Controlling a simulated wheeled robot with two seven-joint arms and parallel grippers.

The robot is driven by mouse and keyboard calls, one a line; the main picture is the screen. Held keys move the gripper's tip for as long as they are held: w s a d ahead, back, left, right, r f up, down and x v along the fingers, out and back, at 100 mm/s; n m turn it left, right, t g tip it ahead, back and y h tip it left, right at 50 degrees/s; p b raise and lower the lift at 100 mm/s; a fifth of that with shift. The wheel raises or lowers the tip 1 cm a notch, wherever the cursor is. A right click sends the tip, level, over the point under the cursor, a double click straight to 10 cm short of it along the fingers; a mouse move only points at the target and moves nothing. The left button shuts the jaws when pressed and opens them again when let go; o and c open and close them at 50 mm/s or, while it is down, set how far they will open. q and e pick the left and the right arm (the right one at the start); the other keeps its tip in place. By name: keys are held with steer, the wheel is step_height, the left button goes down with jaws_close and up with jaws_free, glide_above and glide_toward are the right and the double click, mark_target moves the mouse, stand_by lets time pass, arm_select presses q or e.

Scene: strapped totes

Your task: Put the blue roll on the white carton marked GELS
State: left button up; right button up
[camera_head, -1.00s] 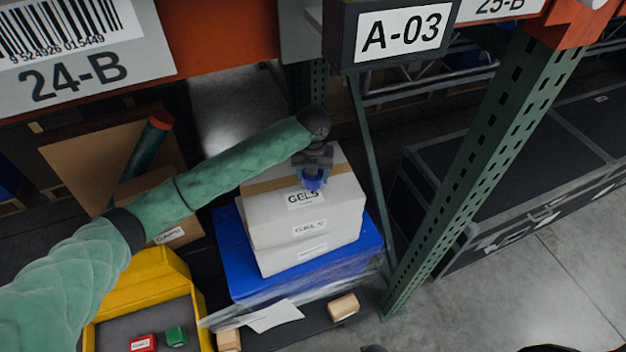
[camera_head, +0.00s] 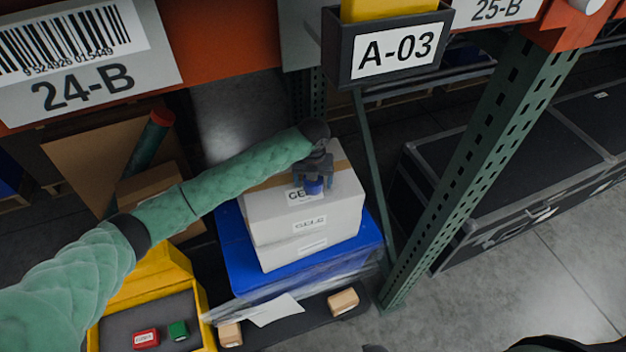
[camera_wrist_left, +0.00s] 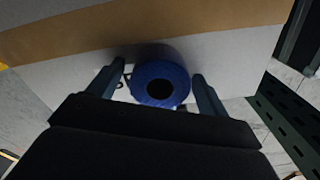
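The blue roll (camera_head: 314,187) is a short blue ring with a dark hole. It stands on the top of the white carton marked GELS (camera_head: 345,205), over part of the top label, and also shows in the left wrist view (camera_wrist_left: 144,77). My left gripper (camera_head: 314,182) is above the carton with its fingers on both sides of the roll. In the left wrist view the fingers (camera_wrist_left: 160,76) are spread, with a narrow gap to the roll on each side. The roll's underside is hidden.
The carton sits on a blue tote (camera_head: 236,262) wrapped in clear film. A green rack post (camera_head: 480,165) stands to the right. A yellow bin (camera_head: 200,300) holds a red and a green item at the lower left. The A-03 sign (camera_head: 396,50) hangs above.

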steer(key=shift+w+d, duration=0.1)
arm_select(q)
steer(key=shift+r, duration=0.45)
step_height(320, 180, up, 10)
steer(key=b, duration=0.4)
steer(key=shift+r, duration=0.7)
arm_select(e)
steer(key=w+a+r, duration=0.2)
steer(key=a+r, duration=0.1)
steer(key=r, duration=0.7)
steer(key=shift+g, duration=0.4)
arm_select(q)
steer(key=shift+d+f, duration=0.1)
